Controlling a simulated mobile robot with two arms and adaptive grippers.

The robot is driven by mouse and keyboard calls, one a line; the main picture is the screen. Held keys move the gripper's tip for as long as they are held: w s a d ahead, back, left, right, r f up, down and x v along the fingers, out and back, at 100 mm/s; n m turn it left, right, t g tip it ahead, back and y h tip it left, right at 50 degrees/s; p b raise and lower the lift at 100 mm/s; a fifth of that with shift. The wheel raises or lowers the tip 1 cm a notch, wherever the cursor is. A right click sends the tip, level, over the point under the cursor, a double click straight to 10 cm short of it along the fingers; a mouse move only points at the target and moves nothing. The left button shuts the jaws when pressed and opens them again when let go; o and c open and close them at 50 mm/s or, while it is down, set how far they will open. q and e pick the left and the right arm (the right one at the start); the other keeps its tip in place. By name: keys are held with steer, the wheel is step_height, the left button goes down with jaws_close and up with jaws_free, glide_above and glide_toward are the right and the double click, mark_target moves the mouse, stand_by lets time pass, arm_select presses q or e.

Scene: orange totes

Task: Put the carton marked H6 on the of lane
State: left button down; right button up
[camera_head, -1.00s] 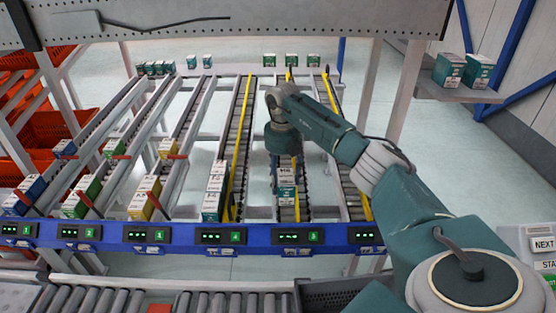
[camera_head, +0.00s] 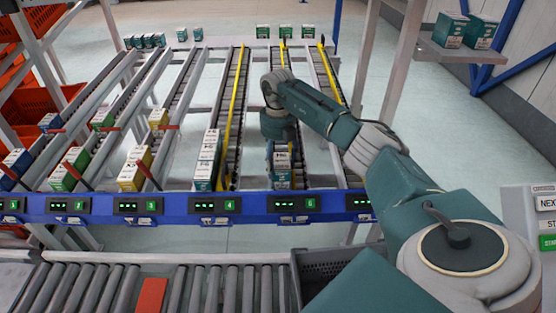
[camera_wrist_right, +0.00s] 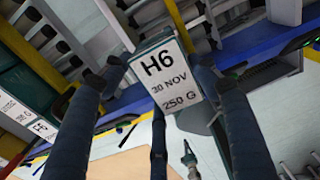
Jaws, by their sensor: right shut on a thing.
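The carton marked H6 (camera_wrist_right: 172,72) has a white label reading H6, 30 NOV, 250 G and teal sides. My right gripper (camera_wrist_right: 163,78) is shut on it, with fingers on both sides of the label. In the head view the carton (camera_head: 282,170) hangs beneath the right gripper (camera_head: 281,148). It is over the front end of a roller lane (camera_head: 286,98) beside a yellow divider, just behind the blue front rail (camera_head: 255,210). Whether it touches the rollers cannot be told. My left gripper is not in view.
Teal-and-white cartons (camera_head: 206,160) stand in the lane to the left. Yellow (camera_head: 134,172), green (camera_head: 70,170) and blue (camera_head: 17,165) cartons fill lanes farther left. A roller conveyor (camera_head: 200,290) runs in front. Two teal cartons (camera_head: 465,30) sit on a right shelf.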

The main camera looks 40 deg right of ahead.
stand_by(0.6)
steer(key=o, duration=1.4)
steer(key=shift+o, duration=0.2)
step_height(320, 180, up, 12)
